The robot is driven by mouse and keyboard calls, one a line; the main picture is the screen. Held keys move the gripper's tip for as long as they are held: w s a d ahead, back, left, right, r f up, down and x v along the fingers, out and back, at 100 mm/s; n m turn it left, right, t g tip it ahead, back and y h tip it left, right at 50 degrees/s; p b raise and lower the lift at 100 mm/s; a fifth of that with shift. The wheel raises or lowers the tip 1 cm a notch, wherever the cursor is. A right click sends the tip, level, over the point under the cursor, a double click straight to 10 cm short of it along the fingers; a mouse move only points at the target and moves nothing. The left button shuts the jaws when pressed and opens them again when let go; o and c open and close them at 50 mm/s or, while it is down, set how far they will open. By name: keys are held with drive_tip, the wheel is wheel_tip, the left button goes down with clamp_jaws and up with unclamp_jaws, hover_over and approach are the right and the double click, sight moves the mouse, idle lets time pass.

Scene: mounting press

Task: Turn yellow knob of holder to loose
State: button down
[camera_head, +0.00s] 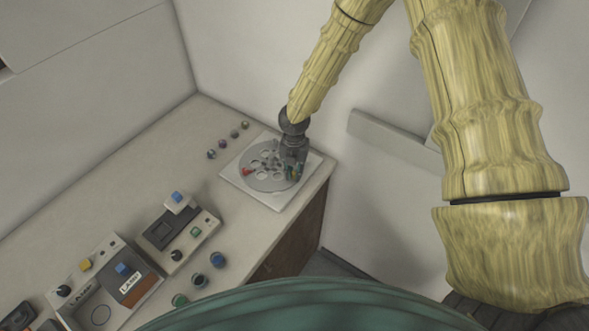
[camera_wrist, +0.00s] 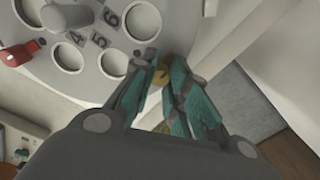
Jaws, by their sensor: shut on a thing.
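The holder (camera_head: 247,179) is a round grey disc on a pale square base near the counter's right end. In the wrist view the disc (camera_wrist: 88,78) shows round holes and the numbers 4, 5 and 6. The yellow knob (camera_wrist: 163,80) shows as a small patch between my fingers at the disc's edge; most of it is hidden. My gripper (camera_wrist: 163,88) points down with its teal-padded fingers closed around the knob. In the head view my gripper (camera_head: 292,168) is over the disc's right side.
A red part (camera_wrist: 16,52) sits on the disc's left side. Several small coloured pieces (camera_head: 223,143) stand behind the holder. Devices with buttons (camera_head: 180,228) and several round knobs (camera_head: 217,260) are to the front left. The counter's right edge and the wall are close to the holder.

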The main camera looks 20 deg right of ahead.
sight(294, 173)
idle(0.5)
drive_tip(key=c, duration=1.3)
unclamp_jaws()
drive_tip(key=shift+c, duration=0.2)
wheel_tip(294, 173, up, 12)
